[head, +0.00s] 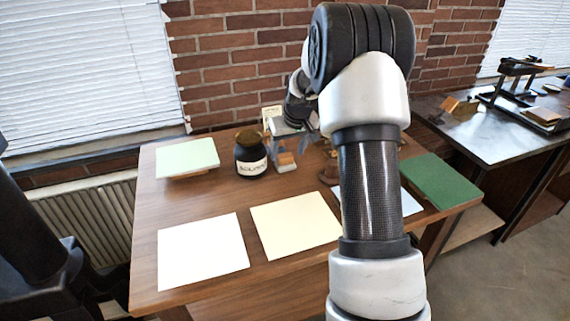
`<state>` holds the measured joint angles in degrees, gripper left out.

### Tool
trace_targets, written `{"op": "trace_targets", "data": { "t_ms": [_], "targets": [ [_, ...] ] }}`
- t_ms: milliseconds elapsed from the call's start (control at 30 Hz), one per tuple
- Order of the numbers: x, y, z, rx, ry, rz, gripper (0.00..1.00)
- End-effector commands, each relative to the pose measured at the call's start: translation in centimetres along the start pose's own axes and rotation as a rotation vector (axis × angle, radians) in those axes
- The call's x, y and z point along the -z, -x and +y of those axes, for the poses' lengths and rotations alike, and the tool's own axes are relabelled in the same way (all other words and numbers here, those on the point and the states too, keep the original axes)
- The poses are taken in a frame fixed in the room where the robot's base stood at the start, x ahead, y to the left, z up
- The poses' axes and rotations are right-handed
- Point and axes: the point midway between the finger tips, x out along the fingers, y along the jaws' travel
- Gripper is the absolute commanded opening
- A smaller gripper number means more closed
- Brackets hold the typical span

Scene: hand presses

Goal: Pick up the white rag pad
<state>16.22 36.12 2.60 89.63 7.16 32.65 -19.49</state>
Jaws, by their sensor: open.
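The white rag pad (203,252) appears to be the flat white rectangle lying at the front left of the wooden table (150,215). Its whole top face shows and nothing lies on it. My gripper (287,130) is small and partly hidden at the back middle of the table, behind and to the right of the dark jar. It is open and well apart from the white pad. Its fingertips are hard to make out against the small items there.
A cream pad (296,224) lies just right of the white one. A pale green pad (187,157) sits raised at the back left. A dark labelled jar (251,155) stands mid-table. A green pad (440,181) lies right. My arm hides part of a pale sheet (411,203).

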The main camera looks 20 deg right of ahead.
Motion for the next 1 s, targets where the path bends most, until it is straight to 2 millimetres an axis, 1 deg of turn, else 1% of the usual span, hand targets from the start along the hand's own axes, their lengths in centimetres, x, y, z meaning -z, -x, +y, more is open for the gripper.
{"op": "trace_targets", "data": {
  "t_ms": [67, 233, 333, 467, 667, 800, 867, 1000],
  "targets": [
    [0.0, -0.6, 0.0, 0.000, 0.000, 0.000, 0.60],
    [0.1, -3.3, -0.2, 0.001, 0.001, -0.003, 0.60],
    [0.2, -4.5, -0.1, 0.000, 0.000, -0.001, 0.60],
    [0.2, -5.2, -0.1, 0.000, 0.000, 0.001, 0.60],
    [0.2, -5.2, -0.1, 0.000, 0.000, 0.001, 0.60],
    [0.2, -5.2, -0.1, 0.000, 0.000, 0.001, 0.37],
    [0.2, -5.2, -0.1, 0.000, 0.000, 0.001, 0.28],
    [0.2, -5.2, -0.1, 0.000, 0.000, 0.001, 0.28]
  ]
}}
